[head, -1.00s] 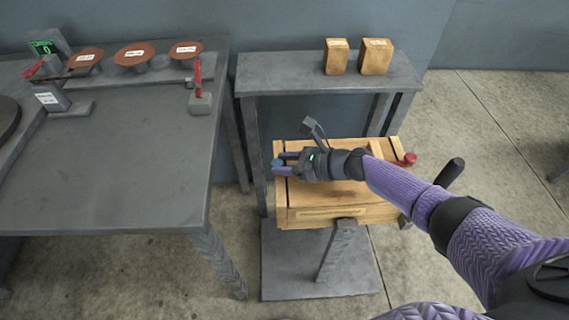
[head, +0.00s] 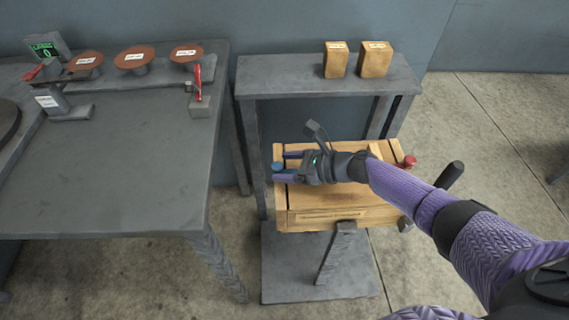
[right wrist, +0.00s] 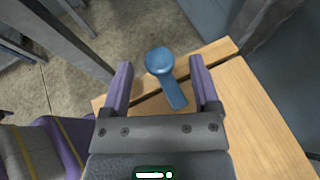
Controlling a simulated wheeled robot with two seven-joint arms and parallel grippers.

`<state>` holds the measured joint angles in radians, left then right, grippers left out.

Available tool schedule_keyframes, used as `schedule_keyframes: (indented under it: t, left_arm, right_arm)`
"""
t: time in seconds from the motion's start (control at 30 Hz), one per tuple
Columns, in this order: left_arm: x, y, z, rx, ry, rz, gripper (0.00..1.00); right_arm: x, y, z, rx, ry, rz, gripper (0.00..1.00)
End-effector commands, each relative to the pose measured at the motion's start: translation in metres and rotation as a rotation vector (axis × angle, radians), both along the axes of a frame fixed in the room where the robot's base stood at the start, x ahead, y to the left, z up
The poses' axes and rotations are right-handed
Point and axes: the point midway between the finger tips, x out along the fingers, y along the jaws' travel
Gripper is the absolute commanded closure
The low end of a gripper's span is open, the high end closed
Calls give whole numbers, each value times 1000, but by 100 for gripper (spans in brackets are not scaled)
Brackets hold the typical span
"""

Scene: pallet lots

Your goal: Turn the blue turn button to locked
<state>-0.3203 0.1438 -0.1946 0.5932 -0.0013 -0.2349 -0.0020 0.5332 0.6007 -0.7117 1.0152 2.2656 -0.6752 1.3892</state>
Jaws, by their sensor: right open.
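The blue turn button (right wrist: 160,62) has a round head and a short flat lever. It sits at the edge of a wooden box (head: 330,214) and shows in the head view (head: 277,165) at the box's left end. My right gripper (right wrist: 160,66) is open, with one purple finger on each side of the button. I cannot tell whether either finger touches it. In the head view my right gripper (head: 284,166) reaches across the top of the box from the right. My left gripper is out of view.
A red knob (head: 410,161) is at the box's right end. A grey shelf (head: 290,75) behind the box holds two wooden blocks (head: 336,61). A grey table (head: 110,170) at the left holds brown discs and red-handled devices. Floor is open at the right.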

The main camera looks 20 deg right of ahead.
Motion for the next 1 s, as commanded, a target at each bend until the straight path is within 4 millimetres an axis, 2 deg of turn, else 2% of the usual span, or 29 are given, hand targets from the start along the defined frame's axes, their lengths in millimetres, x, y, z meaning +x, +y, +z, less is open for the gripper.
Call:
schedule_keyframes:
  t: [0.2,0.4,1.0]
  left_arm:
    - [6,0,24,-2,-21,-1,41]
    - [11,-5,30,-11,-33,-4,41]
    - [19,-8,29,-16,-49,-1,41]
  right_arm:
    - [-31,-41,26,-3,0,-1,22]
    - [-50,-64,36,-1,0,-1,22]
    - [-52,-67,36,0,0,1,22]
